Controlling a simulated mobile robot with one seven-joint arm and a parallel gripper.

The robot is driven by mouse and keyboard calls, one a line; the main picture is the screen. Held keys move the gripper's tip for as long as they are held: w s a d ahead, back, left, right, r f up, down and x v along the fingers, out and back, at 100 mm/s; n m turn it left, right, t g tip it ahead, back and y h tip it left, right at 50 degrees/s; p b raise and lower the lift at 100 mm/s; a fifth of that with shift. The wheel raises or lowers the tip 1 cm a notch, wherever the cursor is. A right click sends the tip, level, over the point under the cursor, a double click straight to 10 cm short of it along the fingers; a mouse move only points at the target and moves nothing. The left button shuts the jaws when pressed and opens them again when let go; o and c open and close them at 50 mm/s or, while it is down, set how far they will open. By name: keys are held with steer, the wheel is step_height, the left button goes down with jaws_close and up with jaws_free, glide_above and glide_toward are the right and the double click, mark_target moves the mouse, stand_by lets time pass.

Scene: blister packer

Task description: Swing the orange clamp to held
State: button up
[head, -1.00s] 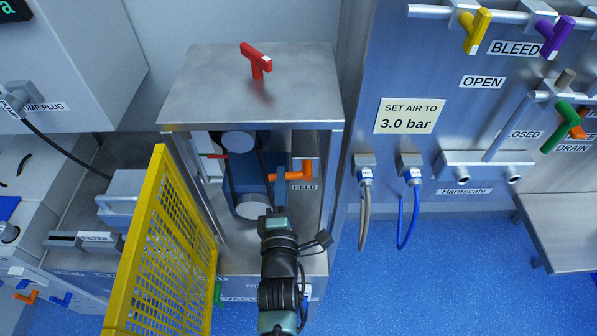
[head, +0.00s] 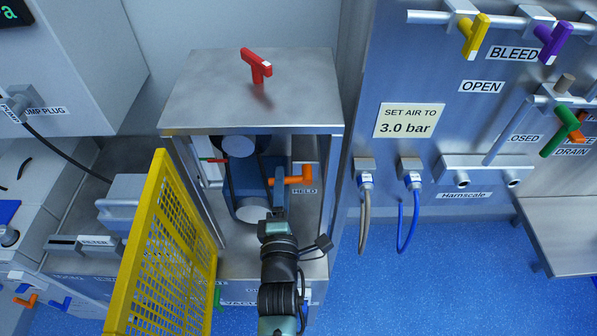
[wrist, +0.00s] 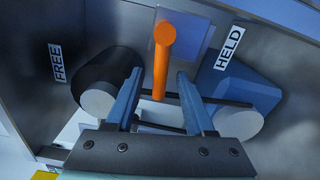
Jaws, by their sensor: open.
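The orange clamp (head: 291,180) is a handle inside the open metal cabinet, beside the HELD label (head: 305,191). In the wrist view the clamp (wrist: 160,62) stands upright in the picture, between the FREE label (wrist: 57,62) on the left and the HELD label (wrist: 229,47) on the right. My gripper (wrist: 156,88) is open, with its blue fingers on either side of the clamp's lower end. I cannot tell whether either finger touches it. In the head view my gripper (head: 276,190) reaches into the cabinet, and its fingertips are partly hidden.
A belt runs round grey rollers (wrist: 238,123) beside my fingers. A yellow mesh guard (head: 160,240) stands open at the left of the cabinet (head: 250,90). A red handle (head: 256,66) is on top. A panel with hoses (head: 408,215) stands at the right.

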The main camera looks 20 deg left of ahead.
steer(key=p+v, duration=0.3)
steer(key=v, duration=0.6)
steer(key=shift+p, duration=0.35)
steer(key=shift+s, duration=0.1)
stand_by(0.5)
